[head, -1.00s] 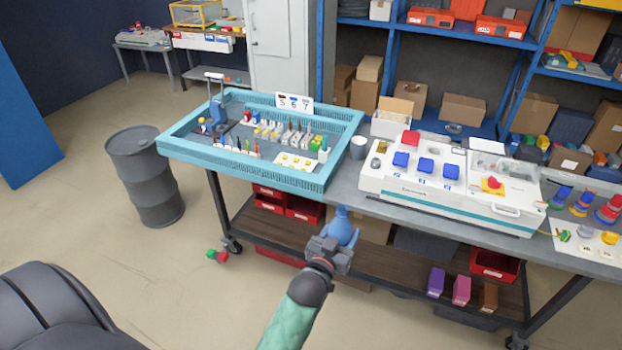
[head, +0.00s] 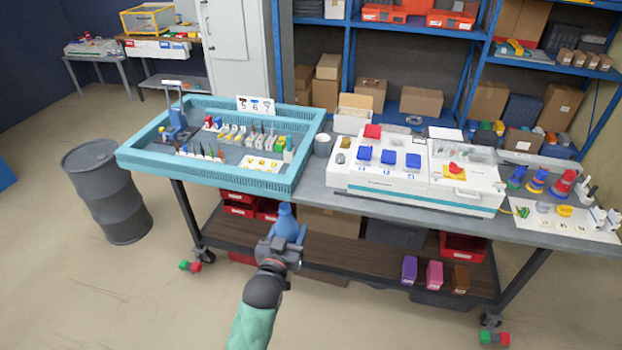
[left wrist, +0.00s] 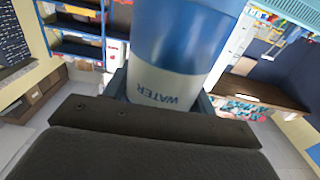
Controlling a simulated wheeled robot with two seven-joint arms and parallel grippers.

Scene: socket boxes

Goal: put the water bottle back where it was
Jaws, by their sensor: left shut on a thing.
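The blue water bottle (head: 286,224) is held up in front of the workbench, over the floor side of its front edge. My left gripper (head: 280,244) is shut on it. In the left wrist view the water bottle (left wrist: 180,60) fills the middle, blue with a white band reading "WATER", and its far end is cut off by the frame. My right gripper does not show.
A dark barrel (head: 105,190) stands left. Colored boxes sit on the lower shelf (head: 340,252).

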